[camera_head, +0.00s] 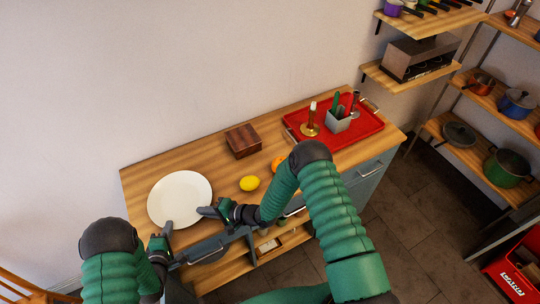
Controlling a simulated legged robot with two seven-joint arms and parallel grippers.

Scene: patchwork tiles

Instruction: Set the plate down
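The white round plate (180,197) is at the left end of the wooden counter. It looks flat and level, but I cannot tell whether it rests on the wood or is slightly above it. My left gripper (164,235) is at the plate's near rim. My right gripper (213,212) is at its right rim, with a grey finger at or close to the edge. I cannot tell whether either gripper is closed on the rim.
A yellow lemon (250,183), an orange fruit (278,164) and a wooden box (243,141) stand right of the plate. A red tray (365,138) holds a candlestick (311,123) and a grey utensil holder (337,123). Bare wood shows behind the plate.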

